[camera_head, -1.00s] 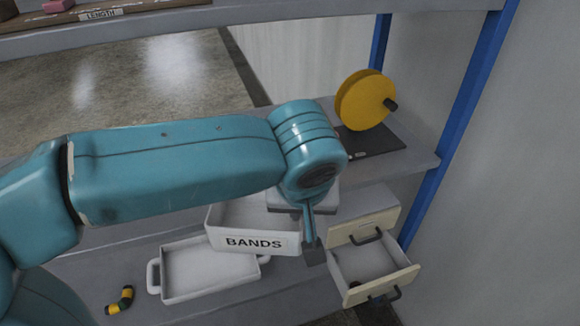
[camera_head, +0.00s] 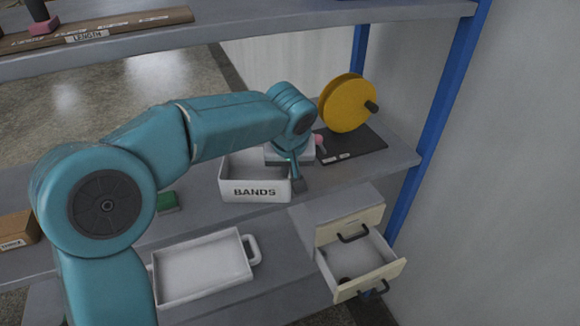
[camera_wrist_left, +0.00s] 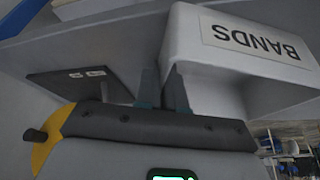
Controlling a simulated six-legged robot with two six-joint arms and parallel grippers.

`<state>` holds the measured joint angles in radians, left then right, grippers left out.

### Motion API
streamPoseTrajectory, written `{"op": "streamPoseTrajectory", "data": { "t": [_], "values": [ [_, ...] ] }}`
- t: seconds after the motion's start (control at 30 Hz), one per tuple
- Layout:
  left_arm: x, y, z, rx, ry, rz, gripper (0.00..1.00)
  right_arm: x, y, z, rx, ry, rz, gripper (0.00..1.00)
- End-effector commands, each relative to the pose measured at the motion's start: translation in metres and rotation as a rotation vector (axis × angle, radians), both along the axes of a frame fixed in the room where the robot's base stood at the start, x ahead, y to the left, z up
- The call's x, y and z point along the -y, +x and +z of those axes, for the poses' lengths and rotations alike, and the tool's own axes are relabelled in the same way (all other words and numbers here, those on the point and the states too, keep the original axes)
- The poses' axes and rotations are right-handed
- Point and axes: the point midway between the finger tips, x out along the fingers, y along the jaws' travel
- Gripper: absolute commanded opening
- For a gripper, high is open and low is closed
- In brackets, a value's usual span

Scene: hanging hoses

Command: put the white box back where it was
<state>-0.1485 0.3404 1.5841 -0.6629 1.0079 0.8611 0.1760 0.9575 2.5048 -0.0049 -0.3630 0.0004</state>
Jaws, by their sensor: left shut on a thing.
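The white box (camera_head: 254,190) with a BANDS label is at the middle shelf, its label side facing me. It also shows upside down in the left wrist view (camera_wrist_left: 240,50). My left gripper (camera_head: 296,180) is shut on the box's wall at its right end. In the left wrist view the two fingers (camera_wrist_left: 164,88) sit close together at the wall. The box looks level at the shelf's front edge; I cannot tell if its base touches the shelf. My right gripper is not in view.
A yellow reel (camera_head: 346,103) stands on a dark plate (camera_head: 350,145) right of the box. Below are a white tray (camera_head: 203,268) with handles and a drawer unit (camera_head: 345,222) with its lower drawer pulled out (camera_head: 360,265). An upper shelf (camera_head: 250,25) crosses above.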

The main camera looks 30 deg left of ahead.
Motion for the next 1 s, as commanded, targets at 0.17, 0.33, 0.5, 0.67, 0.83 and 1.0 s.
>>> {"op": "streamPoseTrajectory", "data": {
  "t": [0.17, 0.33, 0.5, 0.67, 0.83, 1.0],
  "values": [
    [0.000, 0.000, 0.000, -0.002, -0.001, 0.000, 0.15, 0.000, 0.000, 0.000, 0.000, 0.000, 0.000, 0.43],
    [0.001, -0.001, 0.000, -0.002, -0.001, 0.000, 0.34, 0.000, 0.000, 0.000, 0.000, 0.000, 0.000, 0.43],
    [0.001, -0.001, 0.001, -0.001, 0.000, 0.000, 0.34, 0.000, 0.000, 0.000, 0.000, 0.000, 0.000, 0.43],
    [0.004, -0.005, 0.016, 0.003, -0.001, -0.001, 0.34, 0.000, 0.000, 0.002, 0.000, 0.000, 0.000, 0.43],
    [0.010, -0.018, 0.052, 0.004, -0.002, -0.002, 0.34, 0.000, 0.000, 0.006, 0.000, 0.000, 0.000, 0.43],
    [0.016, -0.031, 0.086, 0.003, -0.001, -0.002, 0.34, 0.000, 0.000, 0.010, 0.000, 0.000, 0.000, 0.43]
  ]
}}
